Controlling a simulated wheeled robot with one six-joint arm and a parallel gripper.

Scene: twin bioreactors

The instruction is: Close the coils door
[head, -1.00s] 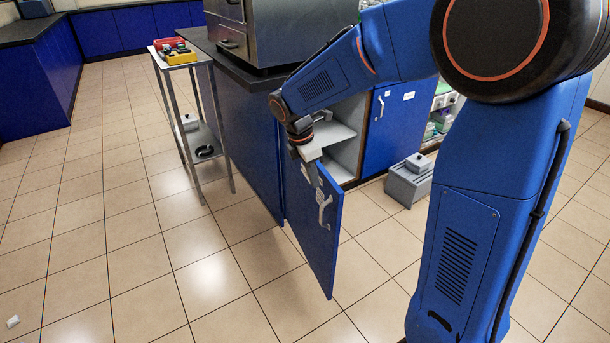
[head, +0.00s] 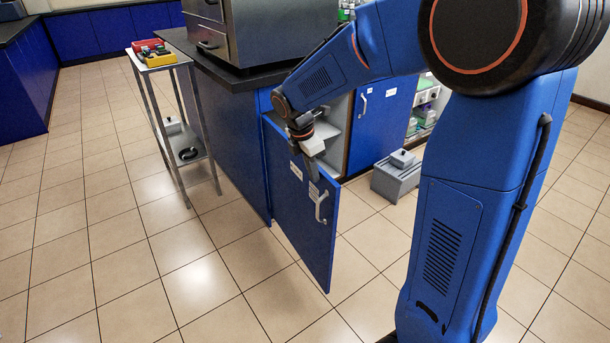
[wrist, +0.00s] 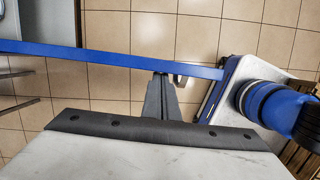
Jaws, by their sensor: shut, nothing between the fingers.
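The blue coils door (head: 290,215) stands open from the cabinet, hinged at its left side in the head view. Its face with a light metal handle (head: 320,205) and white labels is toward me. My gripper (head: 314,172) is shut and empty at the upper part of this face, just above the handle. In the wrist view the door's top edge (wrist: 100,57) runs across as a blue strip. The shut fingers (wrist: 161,82) reach to this strip, on the handle side; whether they touch it is unclear. The handle (wrist: 180,79) shows beside the fingertips.
The cabinet's pale interior (head: 335,130) shows behind the door. A grey box (head: 395,178) stands on the floor to the right. A metal trolley (head: 180,135) with a red and yellow tray stands at left. Tiled floor in front of the door is clear.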

